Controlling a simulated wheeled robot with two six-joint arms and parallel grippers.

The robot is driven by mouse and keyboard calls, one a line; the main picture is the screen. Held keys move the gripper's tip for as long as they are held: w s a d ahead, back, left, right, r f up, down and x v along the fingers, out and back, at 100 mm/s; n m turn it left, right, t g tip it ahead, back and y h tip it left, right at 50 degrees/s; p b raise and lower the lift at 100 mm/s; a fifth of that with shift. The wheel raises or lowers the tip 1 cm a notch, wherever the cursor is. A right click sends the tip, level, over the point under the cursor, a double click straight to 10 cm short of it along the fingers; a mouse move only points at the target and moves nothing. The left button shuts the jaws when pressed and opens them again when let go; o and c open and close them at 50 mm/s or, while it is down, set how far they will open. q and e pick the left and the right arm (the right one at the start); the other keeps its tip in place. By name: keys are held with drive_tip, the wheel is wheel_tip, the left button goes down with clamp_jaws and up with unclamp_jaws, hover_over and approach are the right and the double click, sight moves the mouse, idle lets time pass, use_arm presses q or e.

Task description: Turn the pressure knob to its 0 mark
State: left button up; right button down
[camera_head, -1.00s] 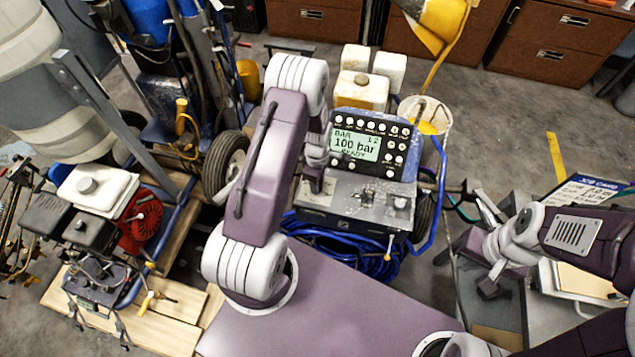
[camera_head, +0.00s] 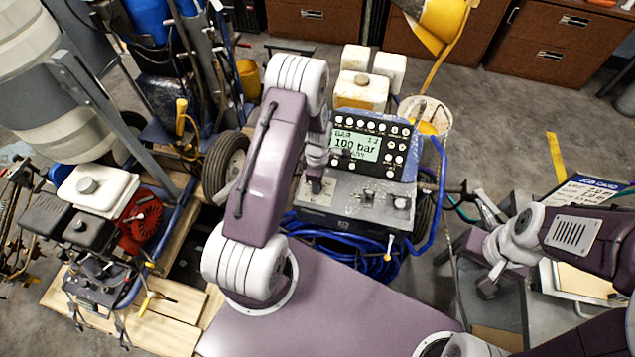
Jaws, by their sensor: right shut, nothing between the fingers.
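The line striper's control panel (camera_head: 345,213) is in the middle of the head view. Its display (camera_head: 355,147) reads 100 bar. Two small controls, a left one (camera_head: 367,198) and a right one (camera_head: 399,203), show on the grey lower plate. I cannot tell which control is the pressure knob or read its marks. My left gripper (camera_head: 316,186) points down at the left part of this plate. Its fingers are small and dark, so I cannot tell whether they are open or touch a knob. My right gripper (camera_head: 487,287) is shut and empty, right of the machine.
Blue hose (camera_head: 350,258) lies coiled below the panel, and a blue frame tube (camera_head: 437,200) runs along its right side. A white bucket (camera_head: 437,112) stands behind. A job card (camera_head: 590,190) and a tray (camera_head: 583,282) are at the right. An engine machine (camera_head: 100,215) stands left.

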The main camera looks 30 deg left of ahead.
use_arm(q)
drive_tip(key=shift+o, duration=1.2)
wheel_tip(320, 180, up, 9)
drive_tip(key=shift+b, duration=0.3)
drive_tip(key=shift+s, duration=0.1)
